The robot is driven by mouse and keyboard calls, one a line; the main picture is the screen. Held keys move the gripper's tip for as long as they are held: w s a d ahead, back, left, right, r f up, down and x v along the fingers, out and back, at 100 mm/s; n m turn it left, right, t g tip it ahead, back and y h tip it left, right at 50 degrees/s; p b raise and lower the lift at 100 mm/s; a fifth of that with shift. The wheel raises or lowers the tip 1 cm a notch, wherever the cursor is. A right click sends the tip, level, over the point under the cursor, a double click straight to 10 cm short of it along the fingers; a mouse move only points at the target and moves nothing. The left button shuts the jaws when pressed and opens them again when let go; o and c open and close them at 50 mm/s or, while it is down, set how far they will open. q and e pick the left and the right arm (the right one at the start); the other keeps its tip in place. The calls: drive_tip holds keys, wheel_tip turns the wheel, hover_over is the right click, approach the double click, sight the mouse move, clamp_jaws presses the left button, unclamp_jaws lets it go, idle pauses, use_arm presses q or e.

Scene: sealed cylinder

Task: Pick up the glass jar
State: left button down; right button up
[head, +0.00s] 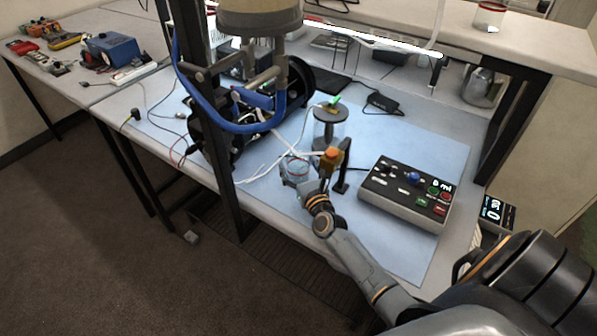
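My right arm reaches in from the lower right. The end of my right gripper (322,182) is just to the right of the jar, close to it. I cannot tell whether it touches the jar. Its fingers are small and partly merge with the things behind, so their opening is unclear. My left gripper is not in view.
A clear cylinder with a dark lid (330,116) stands behind the jar. A control box (408,192) with buttons lies to the right. A dark post and a frame with blue hoses (235,125) stand to the left. Another glass vessel (489,16) is on the upper shelf.

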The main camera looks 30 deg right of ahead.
drive_tip(key=c, duration=0.9)
